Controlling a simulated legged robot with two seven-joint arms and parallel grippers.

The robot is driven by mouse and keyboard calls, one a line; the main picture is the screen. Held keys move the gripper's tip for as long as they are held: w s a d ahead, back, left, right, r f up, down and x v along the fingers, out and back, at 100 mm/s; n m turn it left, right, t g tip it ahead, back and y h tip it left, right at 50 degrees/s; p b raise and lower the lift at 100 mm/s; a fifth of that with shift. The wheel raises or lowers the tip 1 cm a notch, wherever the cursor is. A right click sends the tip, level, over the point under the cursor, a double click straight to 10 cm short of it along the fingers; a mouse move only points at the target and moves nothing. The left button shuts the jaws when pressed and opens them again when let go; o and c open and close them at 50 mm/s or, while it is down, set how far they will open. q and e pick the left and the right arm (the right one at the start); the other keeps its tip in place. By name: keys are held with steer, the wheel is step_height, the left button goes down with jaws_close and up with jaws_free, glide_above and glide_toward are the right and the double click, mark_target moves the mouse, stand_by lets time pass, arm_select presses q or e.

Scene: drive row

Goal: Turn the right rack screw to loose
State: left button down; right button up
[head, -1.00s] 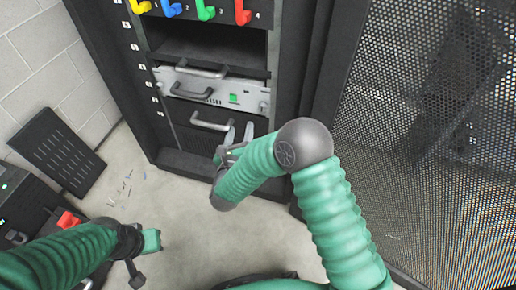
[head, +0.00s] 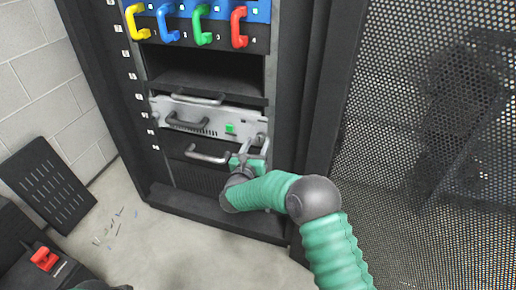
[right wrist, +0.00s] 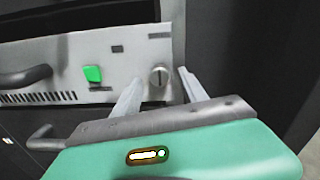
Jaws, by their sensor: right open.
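The right rack screw (right wrist: 158,77) is a round silver slotted head on the right end of the light grey rack unit (right wrist: 112,64). Its slot looks roughly upright in the right wrist view. My right gripper (right wrist: 160,78) is open, with one finger on each side of the screw in that view; I cannot tell whether either touches it. In the head view my right gripper (head: 257,140) is at the right end of the rack unit (head: 195,113) and partly covers the screw area. My left gripper is out of view.
A green square button (right wrist: 93,74) and a handle (right wrist: 27,77) are left of the screw. Coloured handles (head: 203,25) line the rack above an empty bay (head: 200,72). A perforated door (head: 425,120) stands at right. A slotted panel (head: 47,185) leans at left.

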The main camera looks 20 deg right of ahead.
steer(key=shift+w+d, duration=0.25)
steer(key=shift+w, duration=0.25)
jaws_close()
